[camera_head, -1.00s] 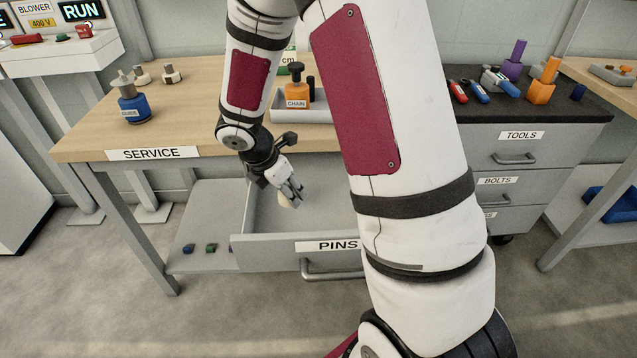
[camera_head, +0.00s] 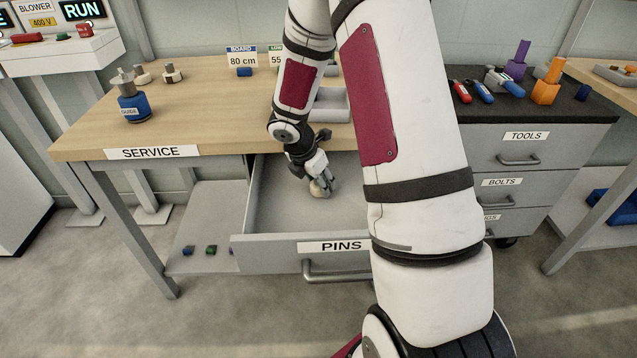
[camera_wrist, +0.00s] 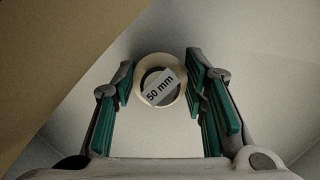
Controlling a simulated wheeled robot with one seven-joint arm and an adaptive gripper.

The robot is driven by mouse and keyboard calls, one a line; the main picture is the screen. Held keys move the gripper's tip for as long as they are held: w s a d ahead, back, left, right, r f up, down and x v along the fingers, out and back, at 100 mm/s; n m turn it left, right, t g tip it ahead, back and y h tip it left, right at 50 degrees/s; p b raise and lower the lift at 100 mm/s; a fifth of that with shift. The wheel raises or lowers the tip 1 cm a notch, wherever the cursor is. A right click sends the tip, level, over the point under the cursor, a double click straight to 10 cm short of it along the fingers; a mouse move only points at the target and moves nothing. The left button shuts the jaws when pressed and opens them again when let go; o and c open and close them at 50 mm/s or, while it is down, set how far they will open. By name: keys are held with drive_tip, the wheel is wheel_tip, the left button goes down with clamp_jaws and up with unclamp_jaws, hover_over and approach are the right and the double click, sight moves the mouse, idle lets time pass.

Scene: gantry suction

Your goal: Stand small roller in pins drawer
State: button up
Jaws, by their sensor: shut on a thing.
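The small roller (camera_wrist: 174,61) is a cream ring-shaped piece marked "50 mm", seen end-on between the green finger pads in the wrist view. In the head view the roller (camera_head: 316,189) shows as a small cream piece at my fingertips. My gripper (camera_head: 322,187) is shut on it and points down inside the open PINS drawer (camera_head: 285,252). The roller appears upright. I cannot tell whether its lower end touches the drawer floor. The right part of the drawer is hidden behind my arm.
The SERVICE table edge (camera_head: 220,147) overhangs the back of the drawer. The TOOLS cabinet (camera_head: 545,150) is at right. The visible drawer floor around the roller is clear.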

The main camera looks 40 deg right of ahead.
drive_tip(key=o, duration=1.2)
